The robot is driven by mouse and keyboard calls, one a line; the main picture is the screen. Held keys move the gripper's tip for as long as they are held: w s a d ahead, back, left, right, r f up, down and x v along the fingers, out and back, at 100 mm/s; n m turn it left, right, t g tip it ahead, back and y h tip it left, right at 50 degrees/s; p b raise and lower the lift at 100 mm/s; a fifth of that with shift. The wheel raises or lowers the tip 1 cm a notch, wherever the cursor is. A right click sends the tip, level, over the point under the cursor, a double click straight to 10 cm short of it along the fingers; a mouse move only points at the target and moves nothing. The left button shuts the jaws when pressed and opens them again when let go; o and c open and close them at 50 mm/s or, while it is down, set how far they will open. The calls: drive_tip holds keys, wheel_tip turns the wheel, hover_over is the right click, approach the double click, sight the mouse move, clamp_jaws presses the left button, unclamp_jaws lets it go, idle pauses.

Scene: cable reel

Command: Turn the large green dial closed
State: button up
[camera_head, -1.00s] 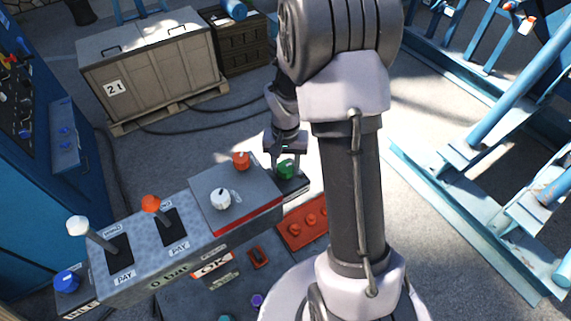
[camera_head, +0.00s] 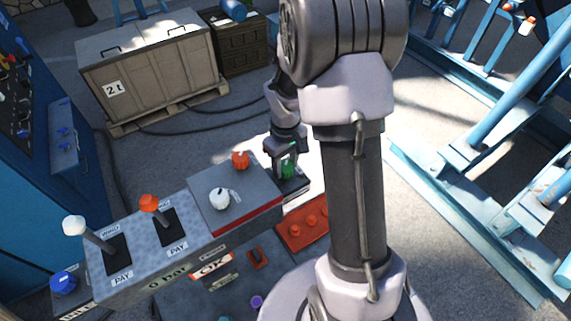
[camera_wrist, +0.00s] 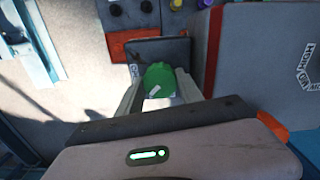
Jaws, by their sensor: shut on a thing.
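The large green dial (camera_head: 288,169) sits on a dark box at the right end of the control console (camera_head: 222,229). It also shows in the wrist view (camera_wrist: 160,80), with a small pale mark near its lower edge. My gripper (camera_wrist: 158,88) is around the dial, one finger on each side, and is shut on it. In the head view my gripper (camera_head: 288,163) comes down over the dial from above and hides part of it.
An orange knob (camera_head: 240,160) and a white knob (camera_head: 219,198) stand on the grey panel left of the dial. Two levers, one with a white ball (camera_head: 74,225) and one with an orange ball (camera_head: 149,203), rise further left. A red panel (camera_head: 303,229) lies in front.

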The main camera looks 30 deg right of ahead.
sight(285, 166)
drive_tip(key=n, duration=0.4)
drive_tip(key=shift+n, duration=0.3)
drive_tip(key=shift+n+p, duration=0.35)
drive_tip(key=shift+n, duration=1.85)
drive_tip(key=shift+w, duration=0.1)
drive_tip(key=o, duration=1.4)
wheel_tip(285, 166, up, 18)
drive_tip(key=shift+f+p, duration=0.25)
drive_tip(key=shift+p, duration=0.55)
drive_tip(key=shift+a, duration=0.1)
